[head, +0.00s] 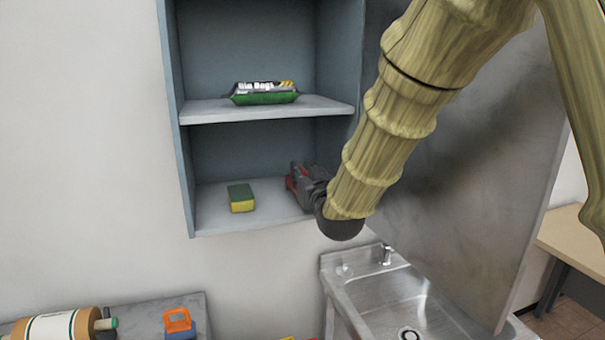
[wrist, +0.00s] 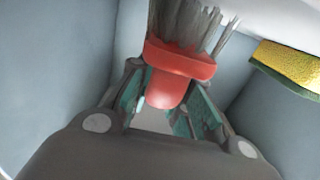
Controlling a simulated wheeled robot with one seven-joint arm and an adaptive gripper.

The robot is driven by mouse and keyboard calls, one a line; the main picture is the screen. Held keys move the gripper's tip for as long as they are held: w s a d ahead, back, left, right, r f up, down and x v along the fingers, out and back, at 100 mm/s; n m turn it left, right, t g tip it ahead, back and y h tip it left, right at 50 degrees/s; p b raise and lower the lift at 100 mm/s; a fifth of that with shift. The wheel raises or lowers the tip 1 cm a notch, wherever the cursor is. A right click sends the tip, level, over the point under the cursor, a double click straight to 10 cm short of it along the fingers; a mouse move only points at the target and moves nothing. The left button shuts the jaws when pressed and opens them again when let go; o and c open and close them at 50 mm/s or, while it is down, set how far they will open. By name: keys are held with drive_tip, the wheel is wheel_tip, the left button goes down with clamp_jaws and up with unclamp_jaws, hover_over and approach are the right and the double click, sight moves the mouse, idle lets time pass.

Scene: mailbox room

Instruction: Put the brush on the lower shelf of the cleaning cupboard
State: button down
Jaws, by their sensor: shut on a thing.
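The brush has a red handle and grey bristles. In the wrist view the brush (wrist: 178,62) sits between the fingers of my gripper (wrist: 168,108), which is shut on its red part. In the head view my gripper (head: 303,184) is inside the lower compartment of the cleaning cupboard (head: 175,130), at its right side. Only a little red of the brush shows there; my gripper hides the rest. The lower shelf (head: 217,217) is the pale board below it. I cannot tell whether the brush touches this shelf.
A green and yellow sponge (head: 241,197) lies on the lower shelf, left of my gripper. A bin bags pack (head: 264,92) lies on the upper shelf (head: 210,109). The open metal door (head: 480,170) stands to the right. A sink (head: 400,300) is below.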

drive_tip(key=shift+f, duration=0.15)
drive_tip(key=c, duration=1.3)
unclamp_jaws()
drive_tip(key=shift+r, duration=0.25)
drive_tip(key=b+v, duration=0.3)
drive_tip(key=v, duration=0.9)
drive_tip(key=shift+b, duration=0.35)
